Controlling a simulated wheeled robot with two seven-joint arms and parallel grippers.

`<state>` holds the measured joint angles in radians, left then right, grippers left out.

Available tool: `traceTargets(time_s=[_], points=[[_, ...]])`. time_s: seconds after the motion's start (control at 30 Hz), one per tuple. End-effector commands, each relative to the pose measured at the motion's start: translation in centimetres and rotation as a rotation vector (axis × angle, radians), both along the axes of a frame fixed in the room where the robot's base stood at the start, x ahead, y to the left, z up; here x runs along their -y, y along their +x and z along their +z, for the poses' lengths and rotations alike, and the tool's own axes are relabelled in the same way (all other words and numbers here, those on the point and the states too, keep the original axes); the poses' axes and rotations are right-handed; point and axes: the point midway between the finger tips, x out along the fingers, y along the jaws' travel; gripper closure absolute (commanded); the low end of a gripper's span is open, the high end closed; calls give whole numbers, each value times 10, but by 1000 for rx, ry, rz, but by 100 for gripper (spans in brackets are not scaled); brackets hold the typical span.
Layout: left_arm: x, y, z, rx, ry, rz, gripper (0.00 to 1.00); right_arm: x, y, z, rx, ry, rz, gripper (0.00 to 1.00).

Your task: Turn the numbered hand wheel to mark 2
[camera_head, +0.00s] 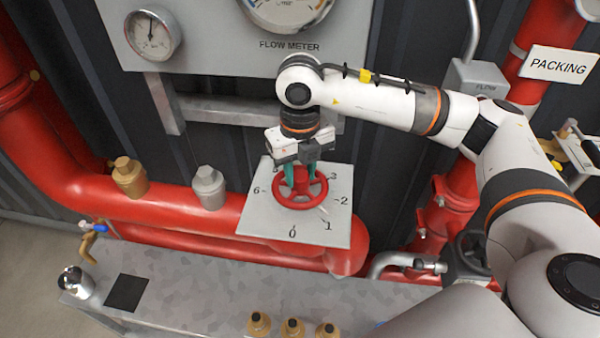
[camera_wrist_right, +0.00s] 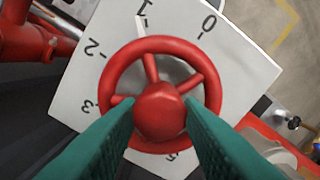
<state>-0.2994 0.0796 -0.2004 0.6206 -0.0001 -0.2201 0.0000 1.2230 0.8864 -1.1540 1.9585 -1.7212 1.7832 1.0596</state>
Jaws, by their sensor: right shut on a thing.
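The red hand wheel (camera_head: 300,191) sits on a pale square plate (camera_head: 340,232) with numbers around it. In the right wrist view the wheel (camera_wrist_right: 164,112) shows its rim, spokes and round hub. A thin pale pointer (camera_wrist_right: 148,32) sticks out from under the rim beside mark 1; mark 2 (camera_wrist_right: 92,47) is further round. My right gripper (camera_head: 301,175) comes down on the wheel from above. Its green fingers are shut on the wheel, one on each side of the hub. The fingers hide part of the rim. My left gripper is not in view.
Red pipes (camera_head: 160,196) run behind and left of the plate. A grey panel with gauges (camera_head: 225,35) hangs above. A grey metal bench (camera_head: 190,285) with brass fittings (camera_head: 292,327) lies below. A dark valve handwheel (camera_head: 468,257) is at the right.

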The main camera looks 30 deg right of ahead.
Motion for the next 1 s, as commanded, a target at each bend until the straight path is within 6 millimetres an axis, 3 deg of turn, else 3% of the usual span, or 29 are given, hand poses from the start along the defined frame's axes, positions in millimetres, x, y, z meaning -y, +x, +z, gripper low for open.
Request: traceTargets(time_s=[0.03, 0.33, 0.73, 0.9, 0.93, 1.0], points=[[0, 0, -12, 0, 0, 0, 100, 0, 1, -4, 5, 1, 68, 94], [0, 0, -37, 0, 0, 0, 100, 0, 1, -2, 6, 0, 469, 94], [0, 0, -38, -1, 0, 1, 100, 0, 1, 1, 4, 0, 545, 94], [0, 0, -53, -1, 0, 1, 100, 0, 1, -3, 7, 0, 691, 94], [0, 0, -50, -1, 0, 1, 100, 0, 1, 0, 6, 0, 699, 63], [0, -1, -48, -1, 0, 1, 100, 0, 1, 2, 5, 1, 693, 52]])
